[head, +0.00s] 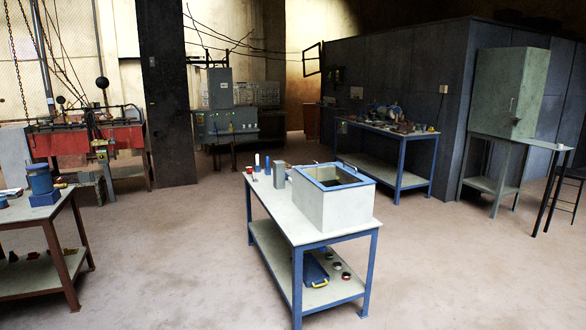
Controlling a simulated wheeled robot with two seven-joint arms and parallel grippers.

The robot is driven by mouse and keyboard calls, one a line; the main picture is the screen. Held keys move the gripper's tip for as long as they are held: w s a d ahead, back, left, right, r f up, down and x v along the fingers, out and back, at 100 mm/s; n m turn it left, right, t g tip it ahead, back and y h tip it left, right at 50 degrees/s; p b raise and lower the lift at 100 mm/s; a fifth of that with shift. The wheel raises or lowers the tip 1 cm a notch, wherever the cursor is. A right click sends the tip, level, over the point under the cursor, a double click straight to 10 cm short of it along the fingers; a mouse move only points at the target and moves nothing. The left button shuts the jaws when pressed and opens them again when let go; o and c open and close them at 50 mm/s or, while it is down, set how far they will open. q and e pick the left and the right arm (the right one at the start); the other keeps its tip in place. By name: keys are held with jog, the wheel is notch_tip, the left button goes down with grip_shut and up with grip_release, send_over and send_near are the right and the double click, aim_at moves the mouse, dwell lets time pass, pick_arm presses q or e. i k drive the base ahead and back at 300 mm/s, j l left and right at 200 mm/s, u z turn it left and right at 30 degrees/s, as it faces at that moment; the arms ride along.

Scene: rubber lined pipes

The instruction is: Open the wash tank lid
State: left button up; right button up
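The wash tank, a pale grey box (331,207), stands on the near end of a workbench right of the centre of the head view. A blue frame (347,186) runs around its top and encloses a dark area. A thin curved bar, perhaps a handle, shows at its back edge. From here I cannot tell whether the dark area is a lid panel or the open inside of the tank. Neither of my grippers is in view.
The blue-legged workbench (268,207) holds small bottles and a grey block (279,176) behind the tank. Its lower shelf holds a blue case (314,271) and round parts. A brown-legged table (50,213) stands at left. The floor (165,265) between them is clear.

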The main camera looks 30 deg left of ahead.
aim_at(365, 181)
jog(key=i+j+u, duration=0.1)
jog(key=i+j, duration=0.3)
jog(key=i+j+u, duration=0.1)
jog(key=i+j, duration=0.2)
jog(key=i, duration=0.2)
jog(key=i+j+u, duration=0.15)
jog(key=i+j, duration=0.15)
jog(key=i, duration=0.2)
jog(key=i+j+u, duration=0.1)
jog(key=i+j, duration=0.15)
jog(key=i, duration=0.2)
jog(key=i+j+u, duration=0.1)
jog(key=i+j, duration=0.15)
jog(key=i, duration=0.25)
jog(key=i+j+u, duration=0.1)
jog(key=i, duration=0.4)
